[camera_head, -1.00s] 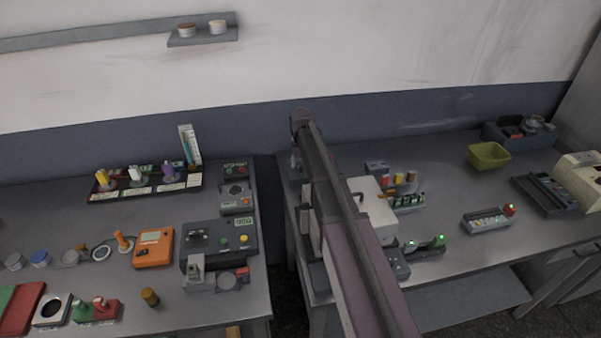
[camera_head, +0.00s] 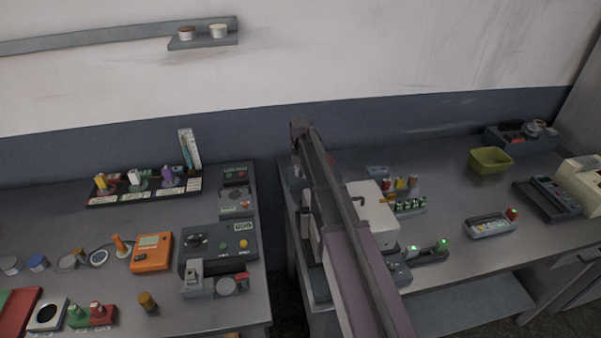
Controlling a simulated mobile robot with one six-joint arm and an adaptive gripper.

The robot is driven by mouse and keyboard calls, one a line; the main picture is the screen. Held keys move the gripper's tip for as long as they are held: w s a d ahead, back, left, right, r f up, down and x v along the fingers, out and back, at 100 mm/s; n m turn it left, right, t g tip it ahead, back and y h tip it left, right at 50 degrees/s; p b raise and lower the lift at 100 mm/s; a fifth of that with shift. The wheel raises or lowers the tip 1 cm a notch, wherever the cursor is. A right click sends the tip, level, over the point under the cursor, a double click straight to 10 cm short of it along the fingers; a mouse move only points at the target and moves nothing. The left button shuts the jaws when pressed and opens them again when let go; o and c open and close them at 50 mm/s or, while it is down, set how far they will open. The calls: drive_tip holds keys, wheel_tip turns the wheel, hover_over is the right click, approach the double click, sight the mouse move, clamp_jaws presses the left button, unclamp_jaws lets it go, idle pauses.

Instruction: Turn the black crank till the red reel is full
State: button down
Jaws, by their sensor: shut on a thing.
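I cannot make out a black crank or a red reel for certain. My arm runs from the bottom edge up to a joint near the back edge of the right bench, and it covers the middle of the picture. My gripper does not show; it is hidden behind the arm. A white box (camera_head: 377,214) stands just right of the arm, and dark grey parts of equipment show partly to the arm's left. A dark tray (camera_head: 522,137) at the back right holds a small red part and grey round parts, too small to identify.
The right bench (camera_head: 450,205) has free room in its middle. A yellow-green bin (camera_head: 490,160) stands at its back. A light-strip device (camera_head: 428,253) sits near the front. The left bench carries an orange meter (camera_head: 152,253) and several devices. A gap separates the benches.

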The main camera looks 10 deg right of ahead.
drive_tip(key=shift+a+m, duration=0.1)
drive_tip(key=shift+m, duration=0.2)
